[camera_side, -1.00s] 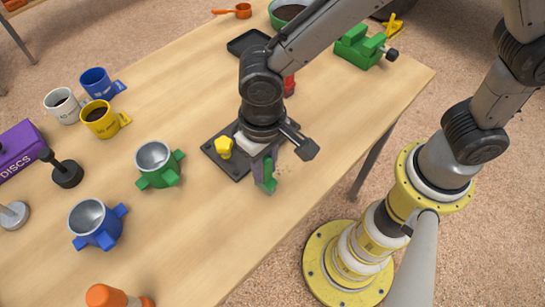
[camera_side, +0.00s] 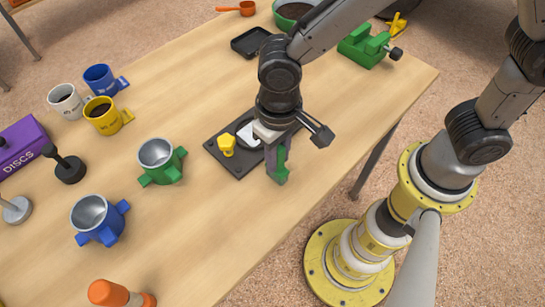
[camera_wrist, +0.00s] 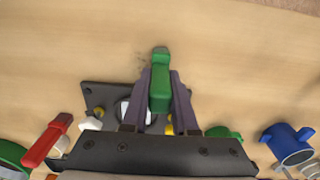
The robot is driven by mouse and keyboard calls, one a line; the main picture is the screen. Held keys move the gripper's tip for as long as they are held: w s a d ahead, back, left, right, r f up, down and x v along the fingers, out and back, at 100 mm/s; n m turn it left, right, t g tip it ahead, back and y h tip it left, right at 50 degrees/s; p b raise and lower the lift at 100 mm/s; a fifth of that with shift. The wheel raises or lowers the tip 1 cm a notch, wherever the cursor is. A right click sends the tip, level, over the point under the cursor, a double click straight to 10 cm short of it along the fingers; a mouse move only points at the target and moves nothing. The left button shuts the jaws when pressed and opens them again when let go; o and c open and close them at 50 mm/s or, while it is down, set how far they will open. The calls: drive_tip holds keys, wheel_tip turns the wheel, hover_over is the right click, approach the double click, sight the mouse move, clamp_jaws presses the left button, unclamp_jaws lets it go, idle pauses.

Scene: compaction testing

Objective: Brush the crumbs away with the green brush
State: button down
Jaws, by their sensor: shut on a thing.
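My gripper (camera_wrist: 160,98) is shut on the green brush (camera_wrist: 160,88), held between its two grey fingers. In the side view the brush (camera_side: 281,175) shows as a small green piece at the fingertips, by the near right edge of a dark base plate (camera_side: 225,163). Whether its bristles touch the table cannot be told. Faint dark specks that look like crumbs (camera_wrist: 141,60) lie on the wood just left of the brush tip in the wrist view. In the side view I cannot make the crumbs out clearly.
The plate carries a yellow knob (camera_side: 227,146). A green portafilter-like cup (camera_side: 160,163) and a blue one (camera_side: 97,220) stand left of it. A red handle (camera_wrist: 47,142) shows in the wrist view. Bare table lies toward the near edge.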

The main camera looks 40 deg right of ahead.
drive_tip(key=shift+d+f, duration=0.1)
drive_tip(key=shift+d, duration=3.4)
drive_tip(key=shift+s+d, duration=0.2)
drive_tip(key=shift+d, duration=2.25)
drive_tip(key=shift+w+a, duration=0.2)
drive_tip(key=shift+a, duration=1)
drive_tip(key=shift+w+a, duration=0.2)
drive_tip(key=shift+a, duration=0.95)
drive_tip(key=shift+w+a, duration=0.2)
drive_tip(key=shift+a, duration=1.65)
drive_tip(key=shift+w+a, duration=0.25)
drive_tip(key=shift+a, duration=1.65)
drive_tip(key=shift+w+a, duration=0.2)
drive_tip(key=shift+a, duration=1.65)
drive_tip(key=shift+d, duration=7.8)
drive_tip(key=shift+a, duration=0.1)
